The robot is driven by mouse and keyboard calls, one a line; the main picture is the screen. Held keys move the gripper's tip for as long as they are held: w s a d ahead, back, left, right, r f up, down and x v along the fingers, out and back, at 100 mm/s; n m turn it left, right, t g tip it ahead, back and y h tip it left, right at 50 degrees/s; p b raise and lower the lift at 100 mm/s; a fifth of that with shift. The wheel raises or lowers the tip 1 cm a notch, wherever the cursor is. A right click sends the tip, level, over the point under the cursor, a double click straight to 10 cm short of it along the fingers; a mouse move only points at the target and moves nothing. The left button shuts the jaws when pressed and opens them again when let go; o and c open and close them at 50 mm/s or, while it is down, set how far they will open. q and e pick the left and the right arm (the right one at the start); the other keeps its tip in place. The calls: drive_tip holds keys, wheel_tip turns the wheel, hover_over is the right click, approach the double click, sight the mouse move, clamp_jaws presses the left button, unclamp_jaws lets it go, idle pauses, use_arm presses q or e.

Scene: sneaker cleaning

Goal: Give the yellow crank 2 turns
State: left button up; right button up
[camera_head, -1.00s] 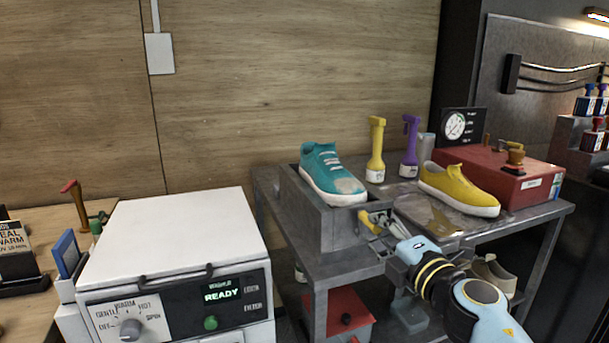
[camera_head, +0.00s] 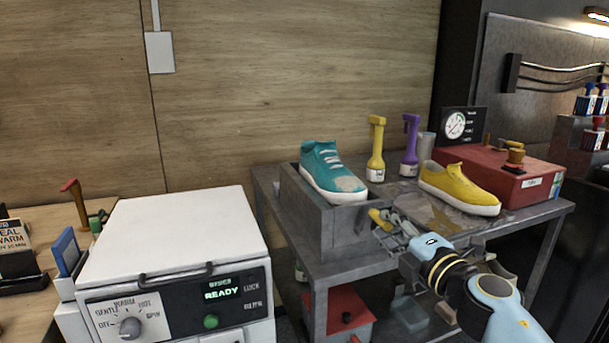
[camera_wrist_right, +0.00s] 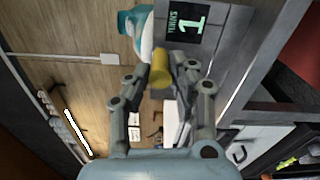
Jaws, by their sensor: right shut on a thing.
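The yellow crank (camera_head: 378,217) sticks out at the right side of the grey box (camera_head: 325,226) on the metal table. My right gripper (camera_head: 386,221) is shut on its handle. In the right wrist view the yellow handle (camera_wrist_right: 160,70) sits between the two fingertips (camera_wrist_right: 162,77). A teal sneaker (camera_head: 330,168) with a pale toe patch rests on top of the box. My left gripper is not in view.
A yellow sneaker (camera_head: 458,187) stands on the metal table (camera_head: 385,262) to the right, near a red box (camera_head: 512,178). A yellow bottle (camera_head: 376,150) and a purple bottle (camera_head: 410,150) stand behind. A white washer (camera_head: 180,235) stands left, across a gap.

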drive_tip(key=shift+w+d+f, duration=0.1)
drive_tip(key=shift+d+f, duration=0.4)
drive_tip(key=shift+f, duration=0.05)
drive_tip(key=shift+d+f+b, duration=0.25)
drive_tip(key=shift+f+b, duration=0.15)
drive_tip(key=shift+b, duration=0.2)
drive_tip(key=shift+w+d+f, duration=0.15)
drive_tip(key=shift+f, duration=0.05)
drive_tip(key=shift+d, duration=0.1)
drive_tip(key=shift+w+r, duration=0.1)
drive_tip(key=shift+w+d+f+b, duration=0.1)
drive_tip(key=shift+d+f+b, duration=0.25)
drive_tip(key=shift+f+b, duration=0.45)
drive_tip(key=shift+r, duration=0.1)
